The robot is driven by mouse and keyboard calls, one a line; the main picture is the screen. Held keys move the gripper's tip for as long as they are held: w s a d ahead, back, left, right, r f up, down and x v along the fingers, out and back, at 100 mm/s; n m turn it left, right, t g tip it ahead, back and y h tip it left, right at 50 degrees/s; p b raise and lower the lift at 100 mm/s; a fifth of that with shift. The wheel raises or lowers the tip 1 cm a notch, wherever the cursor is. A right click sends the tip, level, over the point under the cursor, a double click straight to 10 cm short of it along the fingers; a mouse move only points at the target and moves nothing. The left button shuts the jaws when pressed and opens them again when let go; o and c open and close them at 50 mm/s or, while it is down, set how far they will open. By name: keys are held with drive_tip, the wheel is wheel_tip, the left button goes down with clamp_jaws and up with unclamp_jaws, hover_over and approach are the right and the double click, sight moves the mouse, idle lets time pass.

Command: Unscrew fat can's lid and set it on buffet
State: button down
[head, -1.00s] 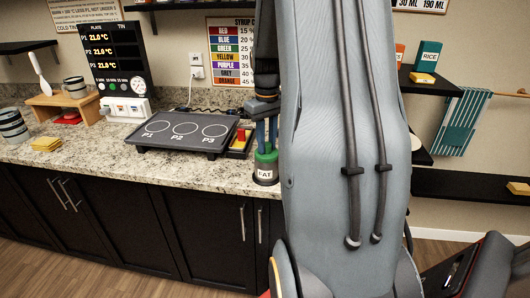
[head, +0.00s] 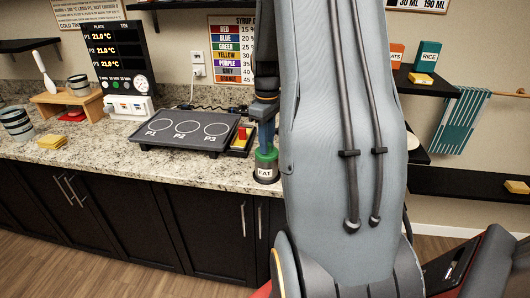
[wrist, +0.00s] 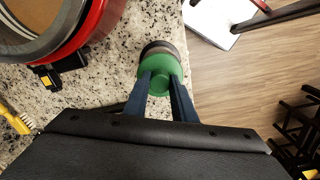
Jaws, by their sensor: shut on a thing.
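The fat can (head: 265,174) is a dark can with a white FAT label, upright at the right end of the granite counter. Its green lid (head: 266,154) is on top of it. My gripper (head: 266,136) points down from above, shut on the lid. In the wrist view my blue fingers (wrist: 161,84) lie on both sides of the green lid (wrist: 160,66), and the can's dark rim (wrist: 158,45) shows behind it. I cannot tell whether the lid has come loose. The buffet (head: 110,178) I take to be the granite counter over dark cabinets.
A black hot plate (head: 187,134) marked P1, P2 and P3 lies left of the can. A small tray (head: 240,143) with red and yellow things stands between them. Yellow sponges (head: 52,142) and a striped pot (head: 17,124) are far left. The counter's front strip is clear.

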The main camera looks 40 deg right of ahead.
drive_tip(key=shift+s+r+n+p, duration=0.1)
drive_tip(key=shift+s+n+p, duration=0.05)
drive_tip(key=shift+n+p, duration=1.3)
drive_tip(key=shift+n, duration=0.75)
drive_tip(key=shift+n+p, duration=0.45)
drive_tip(key=shift+n, duration=0.15)
drive_tip(key=n, duration=0.3)
drive_tip(key=c, duration=1.4)
unclamp_jaws()
